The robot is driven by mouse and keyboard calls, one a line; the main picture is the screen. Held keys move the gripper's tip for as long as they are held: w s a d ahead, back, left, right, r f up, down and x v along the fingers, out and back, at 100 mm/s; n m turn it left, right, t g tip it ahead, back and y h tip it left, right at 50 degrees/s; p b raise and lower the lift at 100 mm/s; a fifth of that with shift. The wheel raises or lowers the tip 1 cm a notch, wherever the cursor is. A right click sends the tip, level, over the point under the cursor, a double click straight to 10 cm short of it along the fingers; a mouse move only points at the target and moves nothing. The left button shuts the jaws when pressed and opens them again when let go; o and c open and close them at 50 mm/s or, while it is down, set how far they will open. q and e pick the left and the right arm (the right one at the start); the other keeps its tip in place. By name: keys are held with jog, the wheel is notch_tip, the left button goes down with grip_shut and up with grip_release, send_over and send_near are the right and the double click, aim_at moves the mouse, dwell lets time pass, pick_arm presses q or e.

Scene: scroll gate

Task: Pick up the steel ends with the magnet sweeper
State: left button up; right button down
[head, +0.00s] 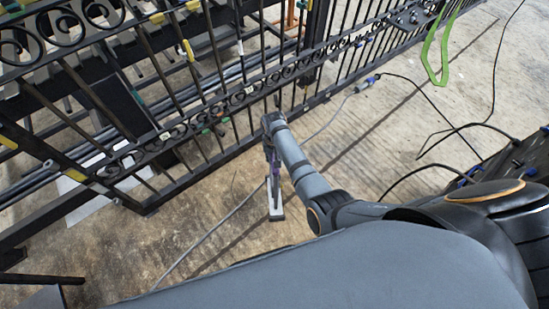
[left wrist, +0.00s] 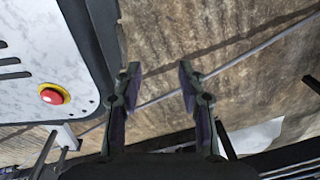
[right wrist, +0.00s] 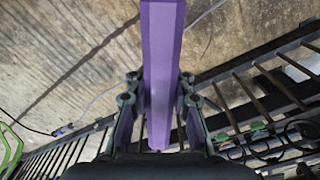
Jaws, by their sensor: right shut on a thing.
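The magnet sweeper has a purple handle (right wrist: 162,50) and a flat pale foot with a dark end (head: 276,208). The foot is at the concrete floor in front of the gate; I cannot tell if it touches. My right gripper (head: 273,160) is shut on the handle, which passes between its fingers in the right wrist view (right wrist: 160,88). My left gripper (left wrist: 159,80) is open and empty in the left wrist view, over the floor, and outside the head view. I cannot make out the steel ends.
A black iron gate with scrolls (head: 238,97) runs across the floor just beyond the sweeper. A white sheet (head: 88,207) lies under its left end. A thin grey cable (head: 212,229) and black cables (head: 470,128) cross the floor. A green strap (head: 428,58) hangs at the right.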

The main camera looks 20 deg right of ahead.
pick_arm(q)
jog(key=w+f+b, duration=0.4)
jog(key=shift+w+f+b, duration=0.15)
jog(key=shift+w+b, duration=0.1)
jog(key=shift+b, duration=0.1)
pick_arm(e)
jog(key=shift+w+f, duration=0.1)
jog(key=shift+f, duration=2.35)
pick_arm(q)
jog(key=s+r+p, duration=0.3)
jog(key=r+p, duration=0.4)
jog(key=p, duration=0.1)
jog(key=shift+s, duration=0.4)
pick_arm(e)
notch_tip(320, 180, up, 7)
jog(key=shift+r, duration=0.1)
pick_arm(q)
jog(key=shift+f, duration=0.1)
